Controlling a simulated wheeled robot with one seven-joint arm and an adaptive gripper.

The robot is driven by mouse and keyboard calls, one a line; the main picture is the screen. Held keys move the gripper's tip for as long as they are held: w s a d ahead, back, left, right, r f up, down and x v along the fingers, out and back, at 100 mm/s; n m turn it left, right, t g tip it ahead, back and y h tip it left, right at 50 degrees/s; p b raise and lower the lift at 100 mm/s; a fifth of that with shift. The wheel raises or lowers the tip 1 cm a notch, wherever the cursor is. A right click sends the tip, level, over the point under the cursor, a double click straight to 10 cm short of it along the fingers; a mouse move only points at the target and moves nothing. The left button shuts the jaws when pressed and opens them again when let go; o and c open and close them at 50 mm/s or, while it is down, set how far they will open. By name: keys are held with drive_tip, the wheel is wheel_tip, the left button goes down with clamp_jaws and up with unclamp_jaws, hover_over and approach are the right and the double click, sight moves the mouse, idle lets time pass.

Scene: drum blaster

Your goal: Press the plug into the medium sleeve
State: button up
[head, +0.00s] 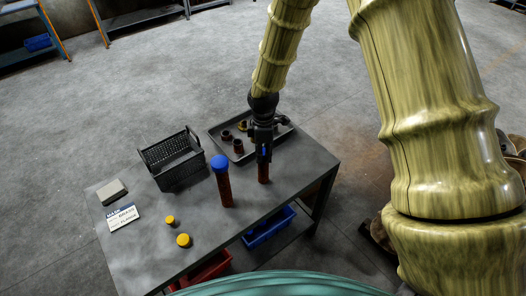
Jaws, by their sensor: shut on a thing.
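My gripper (263,155) points down over a reddish-brown upright sleeve (263,174) at the right of the table. It is shut on a blue plug (264,152), of which only a small patch shows between the dark fingers. The plug is at the sleeve's top; I cannot tell whether it is inside or just above it. A taller reddish-brown sleeve (226,191) stands to the left with a wide blue plug (219,162) on its top. Which sleeve is the medium one is not marked.
The grey table (255,208) also holds a dark tray (223,147) with several small parts, a black crate (185,172), a grey block (111,192), a label card (122,217) and two yellow pieces (170,220) (183,240). Blue (268,227) and red (209,268) bins sit below.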

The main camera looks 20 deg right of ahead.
drive_tip(key=shift+f, duration=0.45)
idle(0.4)
drive_tip(key=shift+s+a+f, duration=0.1)
drive_tip(key=shift+s+f, duration=0.3)
drive_tip(key=shift+f, duration=0.15)
idle(1.6)
drive_tip(key=o, duration=1)
drive_tip(key=shift+w+f, duration=0.1)
drive_tip(key=shift+f, duration=0.05)
drive_tip(key=shift+w, duration=0.3)
drive_tip(key=shift+s+r, duration=0.1)
drive_tip(key=shift+r, duration=0.1)
drive_tip(key=o, duration=0.5)
drive_tip(key=shift+r, duration=0.1)
drive_tip(key=shift+p, duration=0.35)
